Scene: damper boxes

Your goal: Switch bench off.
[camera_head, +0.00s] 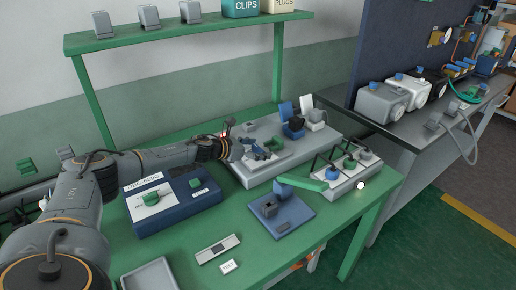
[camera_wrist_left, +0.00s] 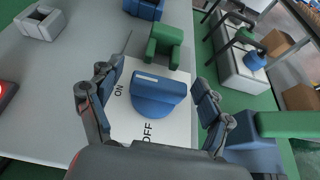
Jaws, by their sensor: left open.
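A blue rotary knob (camera_wrist_left: 154,95) stands on a white plate (camera_wrist_left: 180,128) marked ON and OFF, seen in the left wrist view. ON is left of the knob and OFF below it; a white stripe runs along the handle's top. The plate is on a grey bench unit (camera_head: 248,178). My left gripper (camera_wrist_left: 156,104) is open, with a finger on each side of the knob; I cannot tell if either touches it. In the head view my left gripper (camera_head: 264,150) is low over the grey unit and largely hides the knob. My right gripper is not in view.
A green part (camera_wrist_left: 165,45) stands just beyond the knob. A blue box (camera_head: 172,218) with green knobs and a switch unit with levers (camera_head: 352,178) are nearby on the green bench. A blue plate (camera_head: 300,222) lies in front. A green shelf (camera_head: 190,32) is behind.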

